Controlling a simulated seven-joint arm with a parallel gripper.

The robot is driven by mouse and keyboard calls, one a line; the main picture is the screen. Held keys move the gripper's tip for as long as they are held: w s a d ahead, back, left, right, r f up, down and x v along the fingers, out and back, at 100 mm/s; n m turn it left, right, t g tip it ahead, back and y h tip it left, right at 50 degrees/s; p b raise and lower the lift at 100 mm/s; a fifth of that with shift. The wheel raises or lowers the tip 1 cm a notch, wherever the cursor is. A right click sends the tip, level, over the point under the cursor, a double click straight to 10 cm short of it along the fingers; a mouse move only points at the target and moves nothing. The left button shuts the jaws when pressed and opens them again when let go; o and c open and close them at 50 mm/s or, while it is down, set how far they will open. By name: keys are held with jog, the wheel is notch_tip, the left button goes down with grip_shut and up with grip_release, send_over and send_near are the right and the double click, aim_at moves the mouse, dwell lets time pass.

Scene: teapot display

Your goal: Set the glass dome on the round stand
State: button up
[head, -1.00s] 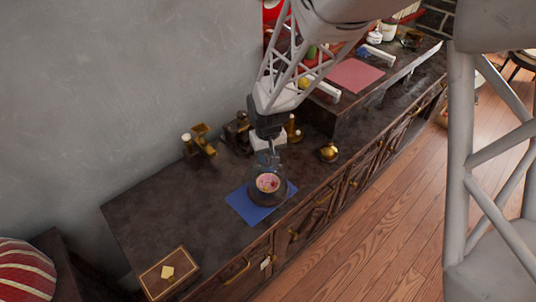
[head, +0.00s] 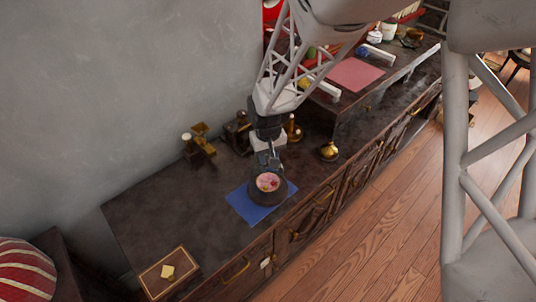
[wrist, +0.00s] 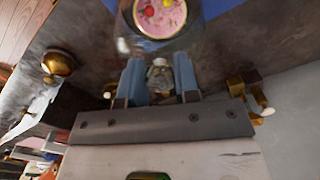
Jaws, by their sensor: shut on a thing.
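The round stand (head: 267,202) is dark and sits on a blue mat on the cabinet top. A pink round piece (head: 268,182) with small coloured bits is on it; it also shows at the top of the wrist view (wrist: 160,15). My gripper (head: 268,159) points down just above the stand. In the wrist view its blue-grey fingers are shut on the knob of the glass dome (wrist: 160,75). The dome's clear wall is very faint and seems to surround the pink piece. I cannot tell whether its rim touches the stand.
The blue mat (head: 248,208) lies near the cabinet's front edge. Brass items (head: 199,143) stand behind, towards the wall. A gold round object (head: 329,151) is to the right. A wooden box (head: 168,273) sits at the front left; the cabinet top between is clear.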

jog(key=shift+f, duration=0.2)
jog(key=o, duration=0.6)
jog(key=shift+o, duration=0.2)
jog(key=shift+r, duration=5.45)
